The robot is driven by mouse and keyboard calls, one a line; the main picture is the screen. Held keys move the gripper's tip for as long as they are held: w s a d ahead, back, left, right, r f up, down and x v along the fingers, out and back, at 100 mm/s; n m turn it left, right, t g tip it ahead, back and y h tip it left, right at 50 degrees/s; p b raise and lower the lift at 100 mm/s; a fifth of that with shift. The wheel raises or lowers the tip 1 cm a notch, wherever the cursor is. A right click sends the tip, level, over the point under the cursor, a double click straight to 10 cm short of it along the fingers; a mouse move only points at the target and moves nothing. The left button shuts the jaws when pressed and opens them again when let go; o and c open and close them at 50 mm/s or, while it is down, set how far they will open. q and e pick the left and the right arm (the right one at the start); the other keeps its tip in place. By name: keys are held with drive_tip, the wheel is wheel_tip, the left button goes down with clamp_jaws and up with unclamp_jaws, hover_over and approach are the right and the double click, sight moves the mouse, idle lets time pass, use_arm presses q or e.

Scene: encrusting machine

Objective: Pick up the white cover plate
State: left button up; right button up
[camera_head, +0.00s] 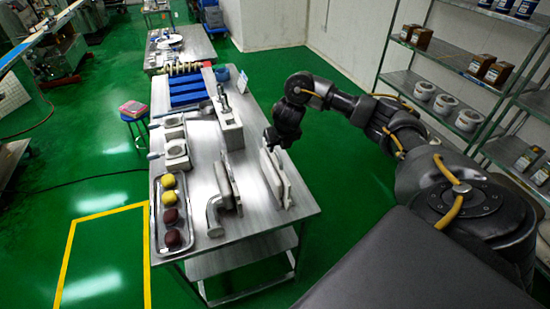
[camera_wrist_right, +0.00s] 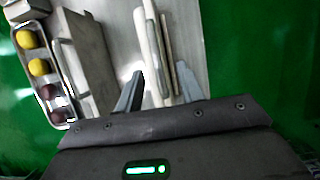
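The white cover plate (camera_head: 284,174) stands on edge near the right side of the metal table (camera_head: 250,222), close against another thin upright plate (camera_head: 270,177). My right gripper (camera_head: 271,141) is at the far end of these plates in the head view. In the right wrist view the pale plates (camera_wrist_right: 153,45) run up the picture, and my right gripper (camera_wrist_right: 158,80) has its two fingers apart, one on each side of them. I cannot tell whether either finger touches a plate. My left gripper is not in view.
A steel tray (camera_head: 156,238) with yellow and dark red balls lies at the table's left edge. A metal part with a pipe elbow (camera_head: 213,212) and a block-like machine part (camera_head: 229,125) stand mid-table. Shelves (camera_head: 450,55) are at the right.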

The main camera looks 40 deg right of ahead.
drive_tip(key=shift+x, duration=0.95)
